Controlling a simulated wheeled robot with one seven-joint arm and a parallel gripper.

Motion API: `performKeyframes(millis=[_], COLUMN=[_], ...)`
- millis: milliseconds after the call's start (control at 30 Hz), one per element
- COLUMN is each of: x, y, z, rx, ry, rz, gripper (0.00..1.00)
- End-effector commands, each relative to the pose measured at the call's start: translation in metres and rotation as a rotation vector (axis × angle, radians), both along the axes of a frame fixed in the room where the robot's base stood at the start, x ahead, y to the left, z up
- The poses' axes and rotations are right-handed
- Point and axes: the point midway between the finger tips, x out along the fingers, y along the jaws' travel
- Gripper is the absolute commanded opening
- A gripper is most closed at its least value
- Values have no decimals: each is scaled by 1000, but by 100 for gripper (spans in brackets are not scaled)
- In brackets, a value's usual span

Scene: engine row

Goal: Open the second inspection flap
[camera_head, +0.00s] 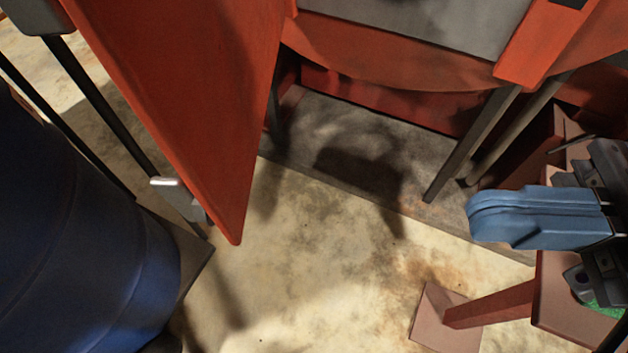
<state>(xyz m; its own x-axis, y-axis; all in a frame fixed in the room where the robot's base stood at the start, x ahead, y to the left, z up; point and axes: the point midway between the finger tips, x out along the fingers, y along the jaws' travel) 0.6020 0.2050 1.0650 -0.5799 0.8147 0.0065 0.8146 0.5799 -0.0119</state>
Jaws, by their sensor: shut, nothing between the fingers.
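A large orange panel (195,95) slants down through the upper left, its lower corner hanging over the floor. It looks like a flap standing out from the orange machine body (400,62), but its hinge is out of view and I cannot tell which flap it is. A grey metal fitting (178,197) shows at its lower left edge. My gripper (480,216) is at the right, its blue fingers shut and empty, pointing left. It is well apart from the panel.
A dark blue rounded drum (70,230) fills the lower left. Dark struts (475,140) slope down under the machine body, left of and above my gripper. A reddish stand with a foot plate (440,318) is at the lower right. The stained pale floor (310,250) between is clear.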

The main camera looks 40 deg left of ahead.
Motion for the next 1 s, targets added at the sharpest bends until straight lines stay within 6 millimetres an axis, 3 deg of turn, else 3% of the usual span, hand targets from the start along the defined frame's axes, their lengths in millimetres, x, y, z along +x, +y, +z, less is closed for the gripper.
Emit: performKeyframes(millis=[167,700,1000], x=[-7,-65,-83], y=[5,84,109], z=[2,4,2], rx=[2,3,2], ry=[-16,-12,-12], rz=[23,21,19], gripper=[0,0,0])
